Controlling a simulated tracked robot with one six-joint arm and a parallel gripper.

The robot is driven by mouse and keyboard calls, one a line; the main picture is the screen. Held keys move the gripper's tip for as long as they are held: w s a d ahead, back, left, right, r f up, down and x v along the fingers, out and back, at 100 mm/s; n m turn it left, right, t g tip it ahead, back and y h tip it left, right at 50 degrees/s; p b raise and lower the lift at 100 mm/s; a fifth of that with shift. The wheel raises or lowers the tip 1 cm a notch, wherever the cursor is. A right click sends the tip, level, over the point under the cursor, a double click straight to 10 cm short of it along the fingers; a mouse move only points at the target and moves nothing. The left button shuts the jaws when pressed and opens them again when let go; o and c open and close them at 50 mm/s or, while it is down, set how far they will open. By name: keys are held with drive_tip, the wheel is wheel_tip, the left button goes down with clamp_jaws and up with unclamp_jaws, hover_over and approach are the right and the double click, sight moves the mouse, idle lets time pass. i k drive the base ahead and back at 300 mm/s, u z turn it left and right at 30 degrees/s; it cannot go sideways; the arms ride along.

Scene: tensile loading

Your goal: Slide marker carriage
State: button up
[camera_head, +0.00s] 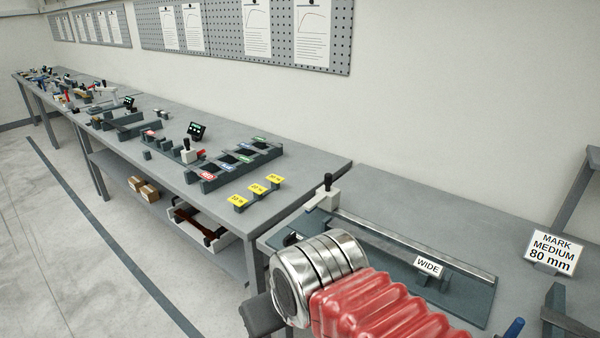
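The marker carriage (326,197), a light block with a black knob on top, sits at the far left end of a long metal rail (410,242). The rail runs along a dark base plate (468,304) on the near bench. A "WIDE" label (428,267) stands on a small block in front of the rail, toward its right part. My arm, with red bellows and a shiny metal joint, covers the front left of the plate. A dark part (262,316) shows left of the joint, possibly my gripper. Its fingers cannot be made out, and I see no contact with the carriage.
A sign (554,252) reads "MARK MEDIUM 80 mm" at the right of the bench. A blue-handled item (514,328) and a dark frame (568,318) are at the lower right. A longer bench (222,170) at left holds yellow labels, slotted racks and other tools.

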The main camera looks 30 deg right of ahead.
sight(328, 197)
drive_tip(key=z, duration=0.1)
drive_tip(key=i, duration=1.2)
drive_tip(key=z, duration=0.6)
